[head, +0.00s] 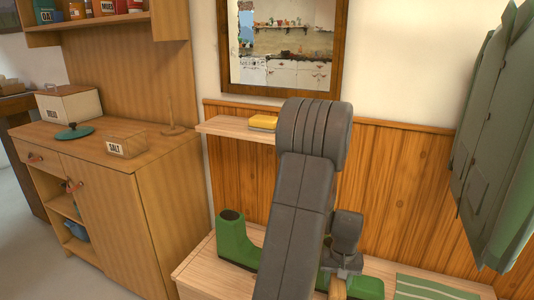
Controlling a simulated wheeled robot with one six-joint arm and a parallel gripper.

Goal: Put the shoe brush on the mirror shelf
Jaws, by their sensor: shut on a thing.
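The mirror shelf (222,126) is a pale wooden board on the wall below the framed mirror (335,50). A yellow block-like item (263,122) lies on it, and my arm hides the shelf's right part. My gripper (340,276) is low over the bench, right of my forearm, pointing down. It is shut on a small tan-brown piece, seemingly the shoe brush (338,289), mostly hidden by the gripper and the frame's lower edge. Whether the brush touches the bench cannot be told. The gripper is below and right of the shelf.
A green boot (232,238) stands on the bench (205,262), left of my arm; more green footwear (366,288) lies beside the gripper. A striped green cloth (425,288) is at right. Green coats (495,150) hang at right. A cabinet (125,215) stands left.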

